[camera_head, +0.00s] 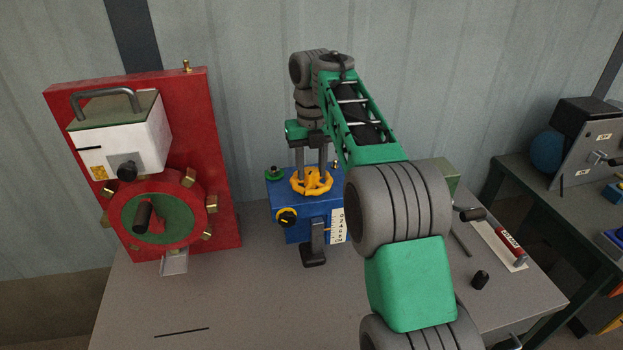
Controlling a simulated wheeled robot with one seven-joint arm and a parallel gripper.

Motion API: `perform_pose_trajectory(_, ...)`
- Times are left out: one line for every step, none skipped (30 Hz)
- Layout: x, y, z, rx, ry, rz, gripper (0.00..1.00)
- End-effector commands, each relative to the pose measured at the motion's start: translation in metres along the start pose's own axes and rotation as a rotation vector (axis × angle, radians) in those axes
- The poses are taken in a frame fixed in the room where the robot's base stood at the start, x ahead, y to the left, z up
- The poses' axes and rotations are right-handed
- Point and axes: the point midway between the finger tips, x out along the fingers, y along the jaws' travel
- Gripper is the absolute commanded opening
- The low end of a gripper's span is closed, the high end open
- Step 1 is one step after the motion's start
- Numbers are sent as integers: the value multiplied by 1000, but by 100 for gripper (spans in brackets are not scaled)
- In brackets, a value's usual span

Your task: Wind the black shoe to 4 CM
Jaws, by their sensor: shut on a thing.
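A blue box (285,203) stands on the grey bench with a yellow handwheel (312,188) lying flat on top. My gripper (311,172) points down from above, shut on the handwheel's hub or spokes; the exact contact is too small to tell. The black shoe (314,250) hangs on a dark upright bar at the box's front, its foot low near the bench top. A white scale (337,226) with small black figures stands right beside the bar. The shoe's exact reading against it is too small to tell.
A yellow-rimmed black knob (287,217) and a green button (273,174) are on the blue box. A red machine (225,170) stands left. My arm hides the bench right of the box. The front-left bench is mostly clear.

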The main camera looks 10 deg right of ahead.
Motion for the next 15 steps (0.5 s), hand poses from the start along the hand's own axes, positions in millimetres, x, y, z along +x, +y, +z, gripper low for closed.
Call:
perform_pose_trajectory(-1, 0, 0, -37, 3, 0, 0)
perform_pose_trajectory(-1, 0, 0, -64, 3, 0, 0)
perform_pose_trajectory(-2, 0, 0, -102, 3, 0, 0)
perform_pose_trajectory(-2, -1, 0, -129, 4, 0, 0)
perform_pose_trajectory(-2, -1, 0, -157, 4, 0, 0)
perform_pose_trajectory(-2, -1, 0, -196, 4, 1, 0)
perform_pose_trajectory(-2, -1, 0, -224, 4, 1, 0)
perform_pose_trajectory(-2, -1, 0, -253, 4, 1, 0)
perform_pose_trajectory(-2, -1, 0, -290, 4, 1, 0)
perform_pose_trajectory(-2, -2, 0, -319, 4, 1, 0)
perform_pose_trajectory(-2, -2, 0, -347, 4, 1, 0)
perform_pose_trajectory(-2, -2, 0, -385, 4, 1, 0)
perform_pose_trajectory(-2, -2, 0, -414, 5, 1, 0)
perform_pose_trajectory(-2, -2, 0, -442, 4, 1, 0)
perform_pose_trajectory(-2, -2, 0, -480, 4, 1, 0)
